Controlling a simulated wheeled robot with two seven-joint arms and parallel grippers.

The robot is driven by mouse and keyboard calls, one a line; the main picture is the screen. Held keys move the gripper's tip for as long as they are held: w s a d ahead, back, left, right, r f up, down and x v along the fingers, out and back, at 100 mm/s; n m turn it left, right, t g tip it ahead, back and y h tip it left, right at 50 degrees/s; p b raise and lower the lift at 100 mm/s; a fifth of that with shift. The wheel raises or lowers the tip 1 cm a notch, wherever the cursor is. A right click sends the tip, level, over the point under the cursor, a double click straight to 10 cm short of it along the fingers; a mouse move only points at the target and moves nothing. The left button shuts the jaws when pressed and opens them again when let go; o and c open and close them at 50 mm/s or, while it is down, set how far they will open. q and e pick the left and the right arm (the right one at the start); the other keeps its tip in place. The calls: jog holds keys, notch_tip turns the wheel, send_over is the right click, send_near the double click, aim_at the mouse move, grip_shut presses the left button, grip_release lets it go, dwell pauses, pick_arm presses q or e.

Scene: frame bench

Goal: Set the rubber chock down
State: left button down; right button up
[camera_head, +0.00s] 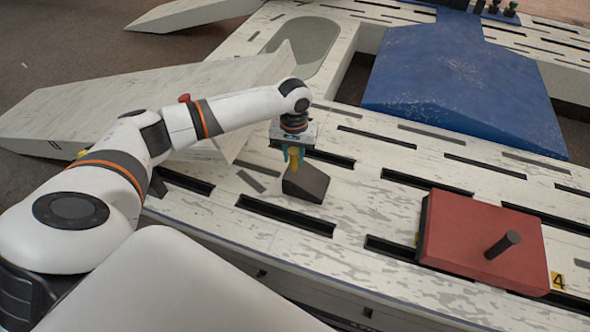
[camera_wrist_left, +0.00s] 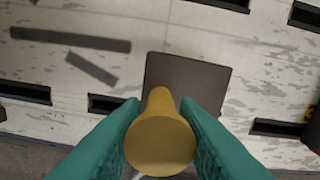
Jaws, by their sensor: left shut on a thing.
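The rubber chock (camera_head: 306,184) is a dark grey wedge with a yellow grip on top. It is at the slotted white deck (camera_head: 345,255), between slots, with its sloped face showing. I cannot tell whether its underside touches the deck or hangs just above. My left gripper (camera_head: 294,158) comes down from above with its green fingers shut on the yellow grip. In the left wrist view the rounded yellow grip (camera_wrist_left: 160,140) sits between both fingers, and the dark wedge (camera_wrist_left: 190,85) shows beyond it. My right gripper is not in view.
A red plate (camera_head: 470,245) with a dark upright peg lies to the right, near a yellow number 4 label (camera_head: 558,282). A large blue ramp (camera_head: 465,90) stands behind. A pale ramp (camera_head: 140,105) lies at left. Bare deck surrounds the chock.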

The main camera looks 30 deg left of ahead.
aim_at(293, 167)
pick_arm(q)
jog(key=shift+f, duration=0.2)
notch_tip(293, 167, down, 5)
jog(key=shift+r+b, duration=0.1)
jog(key=shift+b, duration=0.8)
jog(key=c, duration=1.1)
grip_release()
